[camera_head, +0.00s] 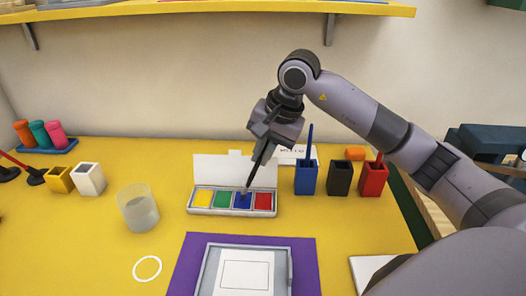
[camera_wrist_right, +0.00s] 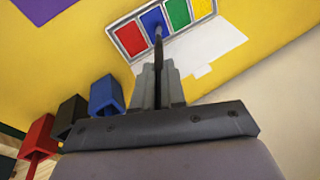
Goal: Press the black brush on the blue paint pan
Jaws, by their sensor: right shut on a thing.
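The paint box (camera_head: 232,212) lies open on the table with yellow, green, blue and red pans in a row. My right gripper (camera_head: 265,138) is shut on the thin black brush (camera_head: 256,168) and holds it above the box, slightly tilted, tip down. The brush tip is at the blue pan (camera_head: 242,202) and looks to touch it or be just above it. In the right wrist view, the brush (camera_wrist_right: 159,48) reaches from between the fingers (camera_wrist_right: 158,85) to the blue pan (camera_wrist_right: 149,20). My left gripper is not in view.
Right of the box stand a blue cup (camera_head: 306,180) with a blue brush, an empty-looking black cup (camera_head: 340,179) and a red cup (camera_head: 373,182) with a red brush. A glass of water (camera_head: 138,210) stands left. A purple mat (camera_head: 187,270) lies in front.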

